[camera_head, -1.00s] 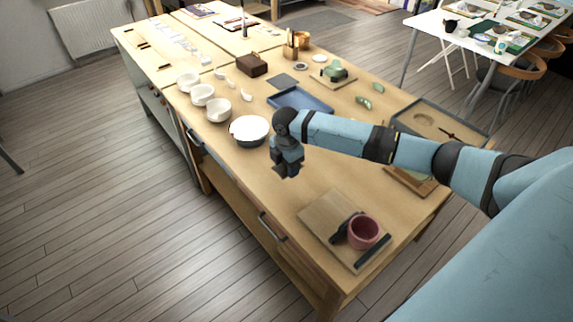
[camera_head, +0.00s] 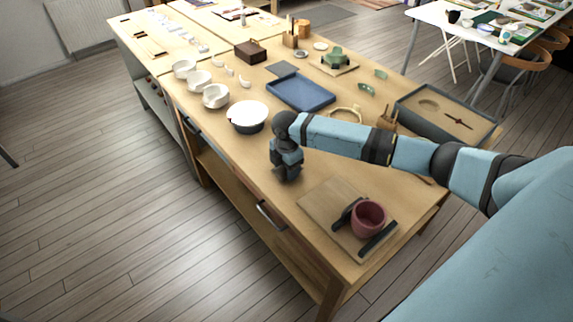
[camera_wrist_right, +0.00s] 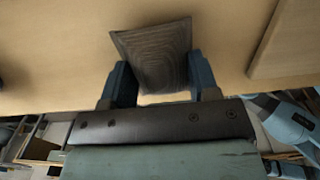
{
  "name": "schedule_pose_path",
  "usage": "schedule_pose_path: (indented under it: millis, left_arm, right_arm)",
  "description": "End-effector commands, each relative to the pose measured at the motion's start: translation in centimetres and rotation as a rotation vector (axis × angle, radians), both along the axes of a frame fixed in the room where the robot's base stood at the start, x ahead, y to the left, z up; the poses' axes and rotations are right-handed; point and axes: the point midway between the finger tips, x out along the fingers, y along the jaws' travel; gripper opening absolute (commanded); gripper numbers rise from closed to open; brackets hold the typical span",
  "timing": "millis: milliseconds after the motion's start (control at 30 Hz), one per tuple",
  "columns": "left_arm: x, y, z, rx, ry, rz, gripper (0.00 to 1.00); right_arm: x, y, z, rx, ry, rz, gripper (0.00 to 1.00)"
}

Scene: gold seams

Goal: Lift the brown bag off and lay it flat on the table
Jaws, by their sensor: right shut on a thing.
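The brown bag (camera_wrist_right: 157,50) shows in the right wrist view as a dark grey-brown, wavy-lined piece between the fingers. My right gripper (camera_wrist_right: 158,74) is shut on it; the light wooden tabletop lies beyond. In the head view my right gripper (camera_head: 287,176) points down over the near part of the table (camera_head: 235,160), between the white-topped bowl (camera_head: 248,113) and the board with the pink cup. The bag cannot be made out there, and whether it touches the table is unclear. My left gripper is not in view.
A board (camera_head: 325,205) carries a pink cup (camera_head: 368,218) between dark bars. White bowls (camera_head: 215,96), a blue tray (camera_head: 300,93), a brown case (camera_head: 251,52) and a grey-rimmed tray (camera_head: 440,116) stand farther back. Bare tabletop lies left of the gripper.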

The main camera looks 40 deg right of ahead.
Motion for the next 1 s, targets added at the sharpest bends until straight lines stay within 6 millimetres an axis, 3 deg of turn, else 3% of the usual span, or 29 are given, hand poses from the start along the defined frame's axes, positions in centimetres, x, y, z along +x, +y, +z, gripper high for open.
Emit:
schedule_pose_path:
  millis: [1000]
  left_arm:
    - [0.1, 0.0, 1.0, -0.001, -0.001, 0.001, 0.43]
  right_arm:
    - [0.0, -0.1, 0.0, 0.0, -0.001, 0.0, 0.24]
